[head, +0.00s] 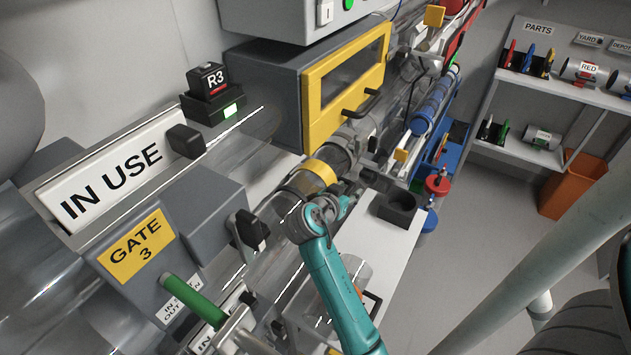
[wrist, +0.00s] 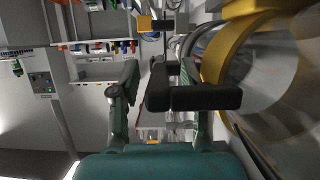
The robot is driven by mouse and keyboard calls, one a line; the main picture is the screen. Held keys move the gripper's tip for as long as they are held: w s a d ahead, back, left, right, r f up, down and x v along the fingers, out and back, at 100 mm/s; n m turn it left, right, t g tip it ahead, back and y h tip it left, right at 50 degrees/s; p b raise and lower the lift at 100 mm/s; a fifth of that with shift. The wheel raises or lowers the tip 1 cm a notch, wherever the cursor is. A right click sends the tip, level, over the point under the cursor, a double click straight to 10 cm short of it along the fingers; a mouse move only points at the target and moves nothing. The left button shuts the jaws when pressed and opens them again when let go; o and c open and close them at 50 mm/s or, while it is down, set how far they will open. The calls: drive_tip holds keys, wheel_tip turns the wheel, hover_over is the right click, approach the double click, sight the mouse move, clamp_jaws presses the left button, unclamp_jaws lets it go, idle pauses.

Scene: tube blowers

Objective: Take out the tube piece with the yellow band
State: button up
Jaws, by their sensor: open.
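The tube piece with the yellow band (head: 322,171) sits in the clear tube line, left of and beyond my gripper in the head view. Its yellow band (wrist: 213,62) curves large along the right of the wrist view, beside my fingers. My gripper (head: 345,203) is close to the tube piece on its near side. In the wrist view my gripper (wrist: 158,78) has its fingers apart, with a black handle-like bar (wrist: 200,97) across the space between them and past the right finger. I cannot tell whether the fingers touch the bar.
A yellow-framed cabinet door (head: 345,80) with a black handle stands behind the tube line. A GATE 3 box (head: 137,245) with a green lever (head: 192,297) is at left, below an IN USE sign (head: 112,170). A black holder (head: 397,207) sits on the white bench. A parts shelf (head: 565,85) is at right.

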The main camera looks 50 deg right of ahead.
drive_tip(key=shift+c, duration=0.3)
clamp_jaws()
